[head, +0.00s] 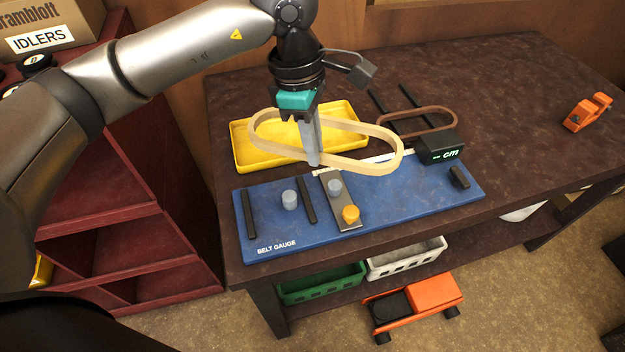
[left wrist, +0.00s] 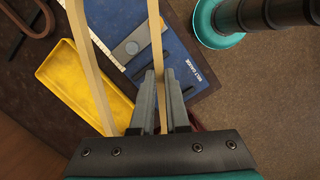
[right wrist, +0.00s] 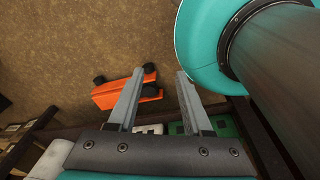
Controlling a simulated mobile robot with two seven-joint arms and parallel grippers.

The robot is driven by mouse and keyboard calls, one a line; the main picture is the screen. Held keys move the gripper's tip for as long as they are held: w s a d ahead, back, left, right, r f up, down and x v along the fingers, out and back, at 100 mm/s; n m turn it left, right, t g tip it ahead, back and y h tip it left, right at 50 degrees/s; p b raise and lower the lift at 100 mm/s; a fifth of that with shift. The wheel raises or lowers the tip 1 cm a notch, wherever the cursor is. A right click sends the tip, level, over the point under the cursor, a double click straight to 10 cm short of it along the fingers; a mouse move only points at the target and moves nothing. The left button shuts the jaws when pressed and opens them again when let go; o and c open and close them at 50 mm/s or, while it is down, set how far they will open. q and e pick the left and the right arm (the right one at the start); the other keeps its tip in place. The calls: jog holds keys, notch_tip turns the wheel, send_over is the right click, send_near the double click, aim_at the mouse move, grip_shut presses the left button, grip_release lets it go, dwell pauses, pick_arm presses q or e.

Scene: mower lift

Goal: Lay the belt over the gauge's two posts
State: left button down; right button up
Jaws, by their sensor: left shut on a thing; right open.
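The cream belt (head: 375,165) is a long closed loop held in the air above the blue belt gauge (head: 410,200). My left gripper (head: 313,160) is shut on one strand of it; the belt also shows between the fingers in the left wrist view (left wrist: 156,45). The gauge has a grey post (head: 289,199) at the left and another grey post (head: 335,188) on a metal slide plate with an orange knob (head: 351,213). The belt appears over the gauge's back edge, around neither post. My right gripper (right wrist: 155,105) is open and empty, away from the gauge.
A yellow tray (head: 245,150) lies behind the gauge. A brown belt (head: 447,113) lies behind the display box (head: 438,147). Black bars (head: 249,214) stand on the gauge. An orange clamp-like thing (head: 587,111) sits at the right. An orange mower (head: 415,302) is on the floor.

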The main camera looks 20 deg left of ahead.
pick_arm(q)
jog(key=r+n+p, duration=0.2)
jog(key=n, duration=0.1)
jog(key=r+n+p, duration=0.1)
jog(key=shift+w+d+n+t, duration=0.1)
jog(key=shift+d+n+t, duration=0.2)
jog(key=shift+n+t, duration=0.1)
jog(key=shift+r+n+p, duration=0.15)
jog(key=shift+n+p, duration=0.2)
jog(key=shift+n, duration=0.35)
jog(key=shift+f, duration=0.2)
notch_tip(320, 180, down, 15)
jog(key=shift+w+f, duration=0.1)
jog(key=shift+f, duration=0.05)
jog(key=shift+f+b, duration=0.4)
jog(key=shift+f, duration=1.75)
pick_arm(e)
jog(key=shift+g, duration=0.3)
jog(key=shift+s+a+r, duration=0.25)
jog(key=shift+s+r, duration=0.4)
jog(key=shift+r, duration=0.3)
jog(key=shift+s+a+r, duration=0.2)
jog(key=shift+s+r, duration=0.45)
jog(key=shift+r, duration=0.25)
